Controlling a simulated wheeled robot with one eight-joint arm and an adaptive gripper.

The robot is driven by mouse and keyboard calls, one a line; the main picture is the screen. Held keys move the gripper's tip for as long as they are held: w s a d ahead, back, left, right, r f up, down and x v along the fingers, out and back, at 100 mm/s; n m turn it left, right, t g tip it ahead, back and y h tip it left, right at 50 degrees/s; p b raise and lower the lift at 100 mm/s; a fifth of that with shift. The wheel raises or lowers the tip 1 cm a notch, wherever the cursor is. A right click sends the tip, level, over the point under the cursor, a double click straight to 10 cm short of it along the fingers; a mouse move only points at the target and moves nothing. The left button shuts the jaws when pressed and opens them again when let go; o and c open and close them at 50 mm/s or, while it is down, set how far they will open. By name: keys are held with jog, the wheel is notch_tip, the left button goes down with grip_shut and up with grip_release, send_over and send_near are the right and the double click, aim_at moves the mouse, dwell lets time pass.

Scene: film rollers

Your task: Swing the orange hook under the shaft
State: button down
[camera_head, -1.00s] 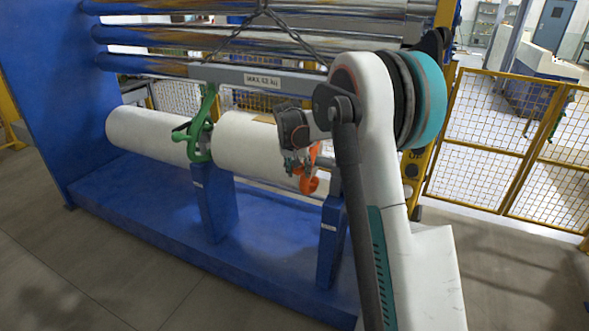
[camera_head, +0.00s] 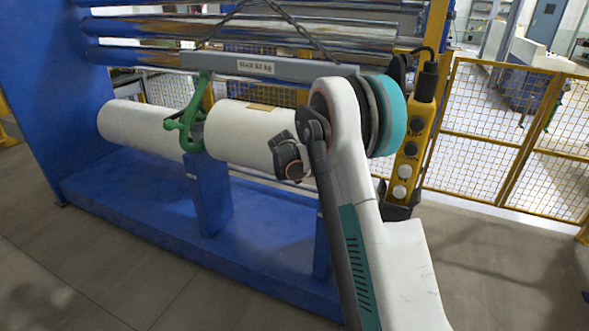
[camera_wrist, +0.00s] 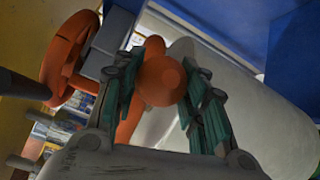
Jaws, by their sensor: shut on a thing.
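In the wrist view, the orange hook (camera_wrist: 72,58) has a curved body at upper left and a round orange knob (camera_wrist: 160,80). My gripper (camera_wrist: 165,88) has its teal fingers on both sides of the knob, shut on it. In the head view, my arm hides the orange hook and my fingertips. A dark rod (camera_wrist: 18,84), perhaps the shaft, ends near the hook's curve at the left; I cannot tell whether they touch. The white roll (camera_head: 245,130) lies level, its right end behind my wrist. A green hook (camera_head: 191,118) is around the roll's middle gap.
Blue posts (camera_head: 208,195) rise from the blue base (camera_head: 130,195) below. A yellow button pendant (camera_head: 411,150) hangs right of my arm, before a yellow mesh fence (camera_head: 490,130). Floor at lower left is clear.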

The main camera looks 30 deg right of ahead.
jog(key=shift+x, duration=1.25)
jog(key=shift+d+r, duration=0.15)
jog(key=shift+d, duration=0.05)
jog(key=shift+w, duration=0.1)
jog(key=c, duration=1)
grip_release()
jog(key=v, duration=1.2)
